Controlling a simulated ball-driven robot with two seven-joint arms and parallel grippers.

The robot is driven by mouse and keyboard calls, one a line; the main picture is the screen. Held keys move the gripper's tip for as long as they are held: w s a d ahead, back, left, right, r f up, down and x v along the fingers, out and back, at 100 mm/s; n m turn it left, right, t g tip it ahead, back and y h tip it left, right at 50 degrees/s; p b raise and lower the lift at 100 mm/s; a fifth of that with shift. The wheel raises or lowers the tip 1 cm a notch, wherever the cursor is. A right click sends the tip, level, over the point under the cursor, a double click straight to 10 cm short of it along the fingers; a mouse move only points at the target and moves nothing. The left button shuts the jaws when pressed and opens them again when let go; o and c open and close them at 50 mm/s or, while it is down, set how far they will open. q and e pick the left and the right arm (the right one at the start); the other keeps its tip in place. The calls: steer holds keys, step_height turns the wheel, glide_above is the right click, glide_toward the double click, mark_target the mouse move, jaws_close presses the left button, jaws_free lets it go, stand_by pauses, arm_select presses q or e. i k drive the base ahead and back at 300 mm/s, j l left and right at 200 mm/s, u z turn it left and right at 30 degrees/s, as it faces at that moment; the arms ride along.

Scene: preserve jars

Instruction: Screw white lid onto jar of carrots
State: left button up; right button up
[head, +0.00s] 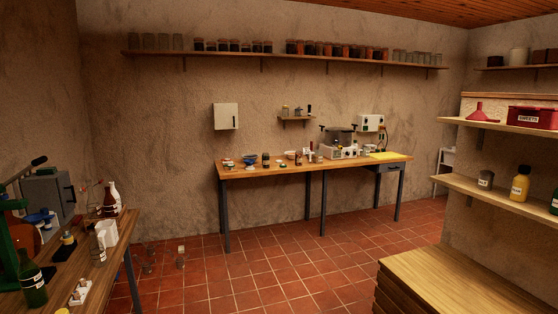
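Neither of my grippers is in view. I cannot pick out the jar of carrots or the white lid for certain. Several small jars, bowls and loose items stand on the far wooden workbench (231,171), too small to tell apart. A dark jar (266,159) stands near its middle left. Rows of closed jars (330,49) line the long wall shelf (200,54), some with dark or reddish contents; I cannot tell what they hold.
A cluttered bench (92,270) with bottles is at the near left. Glass jars (180,257) stand on the floor beside it. A low wooden stack (450,275) and shelves (460,185) fill the right. The tiled floor (240,275) between is mostly clear.

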mark_target(298, 153)
steer(key=z, duration=0.8)
steer(key=i, duration=0.75)
steer(key=i+j+u, duration=0.15)
steer(key=i+u, duration=0.15)
steer(key=i, duration=0.3)
steer(key=i+u, duration=0.35)
steer(key=i, duration=0.2)
steer(key=i+u, duration=0.3)
steer(key=i, duration=0.3)
steer(key=i+l+u, duration=0.35)
steer(key=i, duration=0.2)
steer(key=i+z, duration=0.2)
steer(key=i, duration=0.35)
steer(key=i+j+z, duration=0.2)
steer(key=i, duration=0.35)
steer(key=i+j+z, duration=0.2)
steer(key=i, duration=0.35)
steer(key=i+l+z, duration=0.2)
steer(key=i+z, duration=0.55)
steer(key=z, duration=0.15)
steer(key=i+z, duration=0.7)
steer(key=i, duration=0.9)
steer(key=i+u, duration=0.2)
steer(key=i, duration=0.55)
steer(key=u, duration=1.65)
